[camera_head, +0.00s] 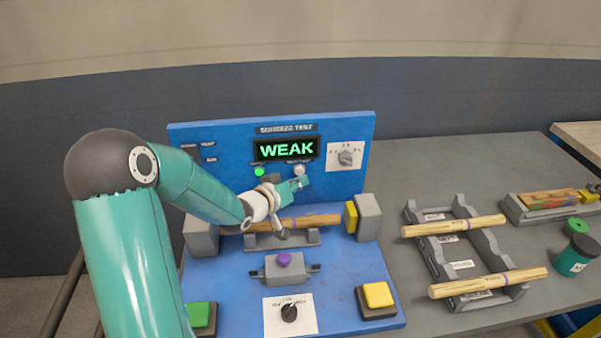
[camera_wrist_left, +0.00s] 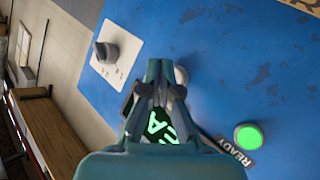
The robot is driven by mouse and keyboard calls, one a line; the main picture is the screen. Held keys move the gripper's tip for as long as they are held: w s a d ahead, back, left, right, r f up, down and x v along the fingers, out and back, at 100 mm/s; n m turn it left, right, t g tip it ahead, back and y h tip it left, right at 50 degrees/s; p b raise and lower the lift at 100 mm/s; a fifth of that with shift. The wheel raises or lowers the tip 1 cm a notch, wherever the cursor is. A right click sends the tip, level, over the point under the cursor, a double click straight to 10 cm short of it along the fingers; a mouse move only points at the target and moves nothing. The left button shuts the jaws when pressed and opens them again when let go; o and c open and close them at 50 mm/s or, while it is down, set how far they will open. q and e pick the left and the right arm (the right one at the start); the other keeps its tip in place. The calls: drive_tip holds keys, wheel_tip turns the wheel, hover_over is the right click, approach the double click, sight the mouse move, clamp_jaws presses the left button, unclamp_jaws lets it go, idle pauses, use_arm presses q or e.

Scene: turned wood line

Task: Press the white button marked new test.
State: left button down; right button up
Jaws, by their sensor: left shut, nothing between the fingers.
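The white button (camera_head: 299,170) sits on the upright blue panel of the squeeze tester, below the display (camera_head: 286,150) that reads WEAK in green. Its label is too small to read in the head view. My left gripper (camera_head: 303,182) is shut and empty, with its tips just below the button in the head view. In the left wrist view the shut fingers (camera_wrist_left: 160,66) cover part of the white button (camera_wrist_left: 181,75). I cannot tell whether they touch it. My right gripper is not in view.
A lit green lamp (camera_head: 259,171) marked READY is left of the button, a dial (camera_head: 347,157) to the right. A wooden spindle (camera_head: 310,221) lies in the tester below my gripper. A grey rack (camera_head: 421,240) with two spindles stands right. Yellow (camera_head: 378,294) and green (camera_head: 199,314) buttons are in front.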

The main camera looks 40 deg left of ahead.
use_arm(q)
drive_tip(key=shift+w+a, duration=0.1)
drive_tip(key=shift+a, duration=0.05)
idle(0.3)
drive_tip(key=shift+w+a, duration=0.2)
drive_tip(key=shift+w+a+r, duration=0.1)
drive_tip(key=shift+w+a, duration=0.1)
drive_tip(key=shift+a, duration=0.1)
idle(0.7)
drive_tip(key=shift+d, duration=0.1)
drive_tip(key=shift+s+d+b, duration=0.5)
drive_tip(key=shift+d+b, duration=0.05)
idle(0.4)
